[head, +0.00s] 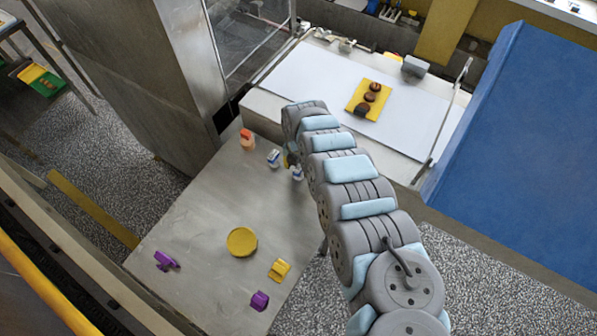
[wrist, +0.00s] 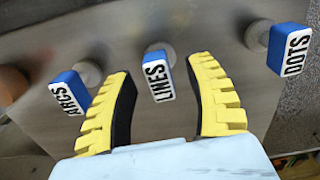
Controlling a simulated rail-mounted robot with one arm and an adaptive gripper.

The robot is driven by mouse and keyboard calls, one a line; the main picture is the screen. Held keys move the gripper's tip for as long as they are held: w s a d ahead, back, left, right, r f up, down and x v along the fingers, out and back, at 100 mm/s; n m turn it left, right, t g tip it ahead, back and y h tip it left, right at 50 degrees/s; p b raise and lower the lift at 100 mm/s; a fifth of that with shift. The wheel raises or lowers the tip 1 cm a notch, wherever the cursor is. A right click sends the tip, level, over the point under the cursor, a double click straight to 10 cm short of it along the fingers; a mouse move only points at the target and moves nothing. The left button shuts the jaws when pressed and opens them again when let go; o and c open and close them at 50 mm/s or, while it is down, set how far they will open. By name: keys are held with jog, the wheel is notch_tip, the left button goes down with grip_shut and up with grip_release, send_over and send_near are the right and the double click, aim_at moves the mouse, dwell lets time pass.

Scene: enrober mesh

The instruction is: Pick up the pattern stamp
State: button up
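Three stamps with blue-and-white heads and pale round knobs stand on the steel table (head: 200,215). In the wrist view they read ARCS (wrist: 68,93) at left, LINES (wrist: 158,76) in the middle and DOTS (wrist: 289,48) at right. In the head view two of them show, one by the orange-capped item (head: 273,158) and one beside my arm (head: 297,174); the third is hidden. My gripper (wrist: 160,72) is open, with its yellow-ribbed fingers on either side of the LINES stamp in the picture. No contact shows. In the head view my arm mostly hides the gripper.
An orange-topped item (head: 247,140) stands left of the stamps. A yellow disc (head: 242,241), a yellow block (head: 279,270) and purple pieces (head: 166,260) (head: 260,300) lie nearer. A yellow tray (head: 355,106) with brown rounds lies on the white belt (head: 315,72). A blue panel (head: 525,150) stands right.

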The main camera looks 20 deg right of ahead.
grip_shut()
